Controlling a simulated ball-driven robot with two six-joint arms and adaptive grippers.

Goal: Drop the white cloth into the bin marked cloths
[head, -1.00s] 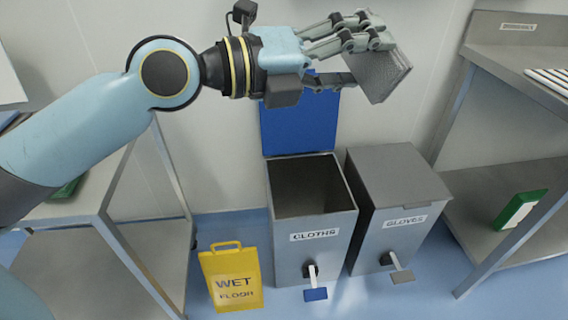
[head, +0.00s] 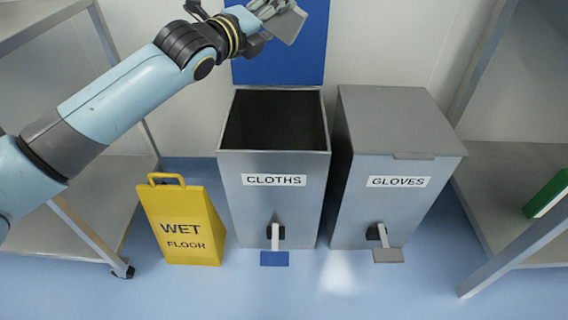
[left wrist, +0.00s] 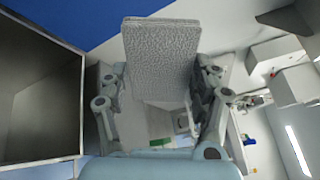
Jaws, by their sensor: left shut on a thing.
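The white cloth (head: 286,25) looks like a flat, folded, textured pad, shaded grey. My left gripper (head: 268,10) is shut on it, high up near the raised blue lid (head: 280,55). The left wrist view shows the cloth (left wrist: 162,55) between the two fingers of my left gripper (left wrist: 162,95). The bin marked CLOTHS (head: 272,190) stands on the floor with its lid up and a dark open mouth, below and near the gripper. The bin's open mouth also shows at the left of the left wrist view (left wrist: 40,90). My right gripper is not in view.
A closed bin marked GLOVES (head: 385,190) stands close on the right. A yellow wet floor sign (head: 183,222) stands at the left. Metal tables flank both sides, with a green box (head: 547,194) on the right one's lower shelf. Blue floor in front is clear.

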